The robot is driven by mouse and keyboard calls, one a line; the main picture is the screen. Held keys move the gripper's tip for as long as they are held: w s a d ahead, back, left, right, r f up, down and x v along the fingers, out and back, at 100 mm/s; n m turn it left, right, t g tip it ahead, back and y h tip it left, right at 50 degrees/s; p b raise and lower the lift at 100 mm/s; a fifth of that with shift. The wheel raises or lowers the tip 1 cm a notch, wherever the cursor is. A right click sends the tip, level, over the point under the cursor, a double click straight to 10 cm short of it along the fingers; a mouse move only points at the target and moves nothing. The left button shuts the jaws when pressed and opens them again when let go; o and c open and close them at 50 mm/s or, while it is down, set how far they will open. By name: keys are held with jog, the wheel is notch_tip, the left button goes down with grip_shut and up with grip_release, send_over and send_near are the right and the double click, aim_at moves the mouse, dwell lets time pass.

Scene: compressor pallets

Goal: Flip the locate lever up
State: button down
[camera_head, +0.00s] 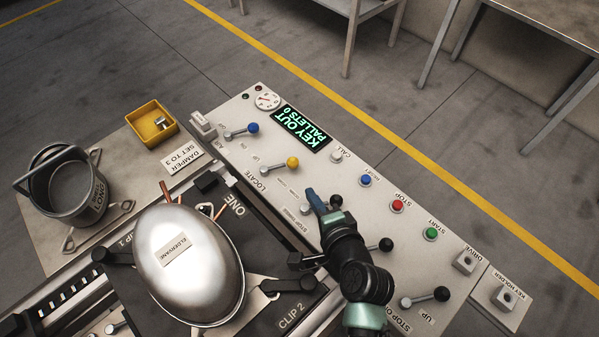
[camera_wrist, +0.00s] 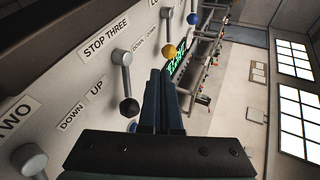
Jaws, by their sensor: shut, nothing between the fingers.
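The locate lever has a yellow knob (camera_head: 292,162) on a metal arm, beside the LOCATE label on the pale control panel. In the head view its arm slants right from its pivot. The yellow knob (camera_wrist: 170,50) also shows in the wrist view, beyond my fingertips, with a DOWN label near it. My gripper (camera_head: 312,194) is over the panel, to the lower right of the yellow knob in the head view and apart from it. In the wrist view my gripper (camera_wrist: 160,75) has its fingers together and empty. The pivot's up mark is too small to read clearly.
A blue-knobbed lever (camera_head: 253,128) is beyond the locate lever. The black-knobbed stop three lever (camera_wrist: 129,107) is close beside my fingers. Several push buttons, including a red one (camera_head: 398,205), line the panel. A shiny compressor tank (camera_head: 190,285) stands at left.

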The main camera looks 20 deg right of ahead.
aim_at(296, 167)
jog(key=x, duration=0.6)
jog(key=r+x, duration=0.1)
jog(key=x, duration=0.1)
jog(key=shift+w+f, duration=0.25)
jog(key=shift+w, duration=0.35)
jog(key=shift+d+b, duration=0.1)
jog(key=shift+b, duration=0.25)
jog(key=shift+w+d+n+y+b, duration=0.15)
jog(key=shift+w+n+y+b, duration=0.05)
jog(key=shift+n+y+b, duration=0.25)
